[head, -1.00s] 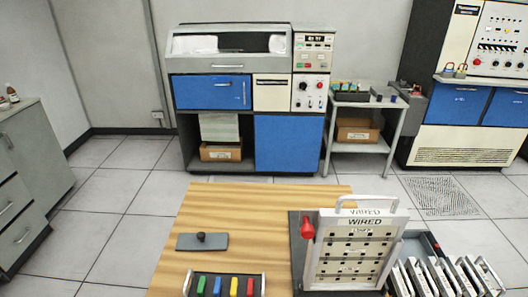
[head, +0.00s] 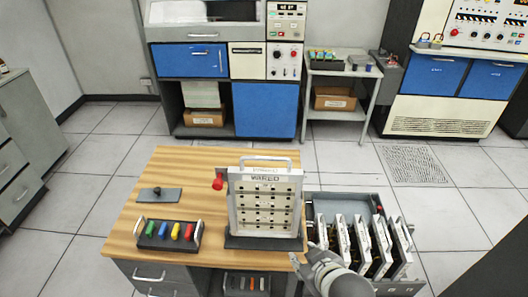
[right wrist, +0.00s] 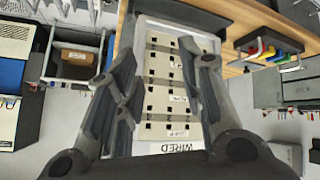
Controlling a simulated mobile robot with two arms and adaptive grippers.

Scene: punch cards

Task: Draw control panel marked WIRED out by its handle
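The control panel marked WIRED (head: 265,205) stands upright in a dark holder (head: 262,242) on the wooden desk. Its light handle (head: 267,160) arches over the top, and a red knob (head: 217,183) sits at its left side. My right gripper (head: 308,247) is low at the panel's right front, apart from the handle. In the right wrist view the panel (right wrist: 165,90) appears upside down between the spread fingers of my right gripper (right wrist: 160,75). The fingers are open with nothing seen held; the handle is hidden there. My left gripper is not in view.
An open tray (head: 340,200) with several upright panels (head: 362,243) adjoins the desk's right side. A rack of coloured plugs (head: 168,234) and a small grey plate with a black knob (head: 159,194) are on the desk's left. Floor behind the desk is clear.

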